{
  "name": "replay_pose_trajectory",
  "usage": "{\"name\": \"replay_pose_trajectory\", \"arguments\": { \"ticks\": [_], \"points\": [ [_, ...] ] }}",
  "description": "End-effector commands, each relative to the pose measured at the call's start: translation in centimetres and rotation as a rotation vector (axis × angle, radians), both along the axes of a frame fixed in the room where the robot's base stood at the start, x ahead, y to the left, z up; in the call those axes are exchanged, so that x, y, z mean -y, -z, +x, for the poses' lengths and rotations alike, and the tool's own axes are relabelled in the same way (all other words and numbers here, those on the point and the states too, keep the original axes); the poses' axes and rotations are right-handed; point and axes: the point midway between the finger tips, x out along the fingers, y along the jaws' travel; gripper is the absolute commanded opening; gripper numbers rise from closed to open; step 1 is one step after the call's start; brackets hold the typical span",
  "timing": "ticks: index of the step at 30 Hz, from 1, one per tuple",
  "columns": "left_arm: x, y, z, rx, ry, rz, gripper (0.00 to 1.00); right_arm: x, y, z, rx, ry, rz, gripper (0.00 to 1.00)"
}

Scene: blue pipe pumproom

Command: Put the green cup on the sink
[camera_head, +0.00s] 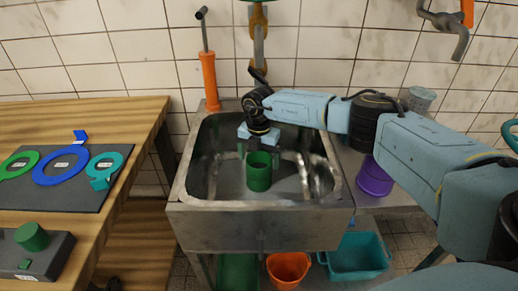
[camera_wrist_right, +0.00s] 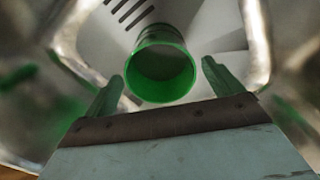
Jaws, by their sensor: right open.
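The green cup (camera_head: 259,172) is upright inside the basin of the metal sink (camera_head: 250,216). My right gripper (camera_head: 259,149) is over the basin, just above and behind the cup, pointing down. Its jaws are open and empty. In the right wrist view the cup (camera_wrist_right: 161,72) shows its open mouth and lies beyond the two spread fingertips, roughly between them. I see no finger closed on it. My left gripper is not in view.
A purple container (camera_head: 375,177) and a grey cup (camera_head: 420,98) stand right of the sink. A wooden table (camera_head: 75,112) with colored rings is at left. Orange (camera_head: 288,268) and teal (camera_head: 357,256) bins sit below.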

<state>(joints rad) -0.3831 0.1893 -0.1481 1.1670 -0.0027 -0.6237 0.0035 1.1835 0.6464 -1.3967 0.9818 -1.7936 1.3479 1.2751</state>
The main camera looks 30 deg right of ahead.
Motion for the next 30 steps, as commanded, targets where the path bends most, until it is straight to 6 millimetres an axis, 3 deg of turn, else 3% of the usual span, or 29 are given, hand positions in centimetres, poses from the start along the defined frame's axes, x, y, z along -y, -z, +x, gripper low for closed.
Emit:
{"name": "replay_pose_trajectory", "arguments": {
  "ticks": [3,8,25,30],
  "points": [
    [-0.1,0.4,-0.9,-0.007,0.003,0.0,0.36,0.1,-1.6,0.0,0.001,0.001,0.0,0.92],
    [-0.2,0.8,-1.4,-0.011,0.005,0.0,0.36,0.0,-2.3,0.0,0.0,0.001,0.0,0.92],
    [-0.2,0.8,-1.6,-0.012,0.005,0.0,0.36,0.0,-2.3,-0.1,-0.003,0.004,0.005,0.92],
    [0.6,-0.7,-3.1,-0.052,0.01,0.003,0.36,-0.9,-1.9,-2.1,-0.049,0.077,0.118,0.92]
  ]
}}
